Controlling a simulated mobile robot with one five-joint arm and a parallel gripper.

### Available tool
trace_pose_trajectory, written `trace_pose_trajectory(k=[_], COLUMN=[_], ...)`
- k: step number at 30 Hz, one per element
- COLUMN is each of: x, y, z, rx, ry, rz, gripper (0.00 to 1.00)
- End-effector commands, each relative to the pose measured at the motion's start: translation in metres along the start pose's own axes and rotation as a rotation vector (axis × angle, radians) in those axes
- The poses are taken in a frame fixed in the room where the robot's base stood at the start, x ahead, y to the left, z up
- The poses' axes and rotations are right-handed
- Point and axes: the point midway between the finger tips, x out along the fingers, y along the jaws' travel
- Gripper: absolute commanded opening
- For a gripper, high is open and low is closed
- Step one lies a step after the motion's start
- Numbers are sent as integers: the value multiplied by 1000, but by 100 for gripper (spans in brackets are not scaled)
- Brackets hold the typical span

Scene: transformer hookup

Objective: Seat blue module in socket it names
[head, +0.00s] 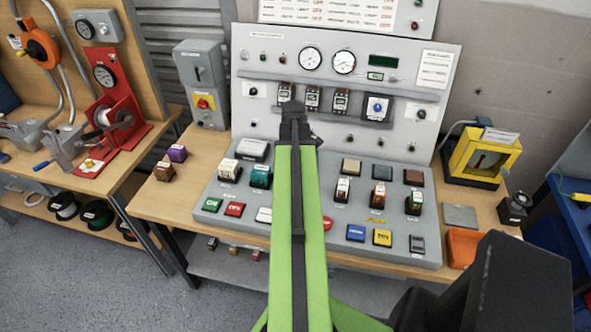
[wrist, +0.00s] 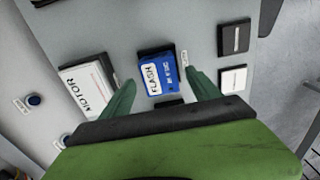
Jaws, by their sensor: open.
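The blue module (wrist: 156,75) is in the wrist view, a small blue block with a white label reading "FLASH" and a second line I cannot read surely. My gripper (wrist: 163,90) is open, with one green finger on either side of the module's near end. I cannot tell whether the fingers touch it. In the head view my gripper (head: 293,108) shows dark at the end of my green arm, which hides part of the console. I cannot make out this module there, nor which socket it names.
A white block marked "MOTOR" (wrist: 88,88) sits left of the module. A dark square (wrist: 234,38) and a white square (wrist: 233,80) are at right. The sloping grey console (head: 300,235) holds several coloured blocks. Behind it stands an upright panel (head: 270,60) with gauges.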

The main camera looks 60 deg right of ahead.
Motion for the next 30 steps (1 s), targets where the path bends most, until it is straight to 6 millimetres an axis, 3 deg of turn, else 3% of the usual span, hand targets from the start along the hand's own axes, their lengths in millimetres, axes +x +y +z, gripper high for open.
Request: trace_pose_trajectory(k=[1, 9, 13, 23, 26, 29, 30], x=[-23, -80, -90, -88, -88, -88, -88], y=[0, 0, 0, 0, -9, -40, -60], z=[0, 0, 1, 0, -22, -84, -116], rx=[0, 1, 1, 2, 6, 30, 45], ry=[0, 0, 0, 0, 0, 1, 0], rz=[0, 0, 0, 0, 0, 0, 0], gripper=[72, 72, 72, 72, 72, 72, 72])
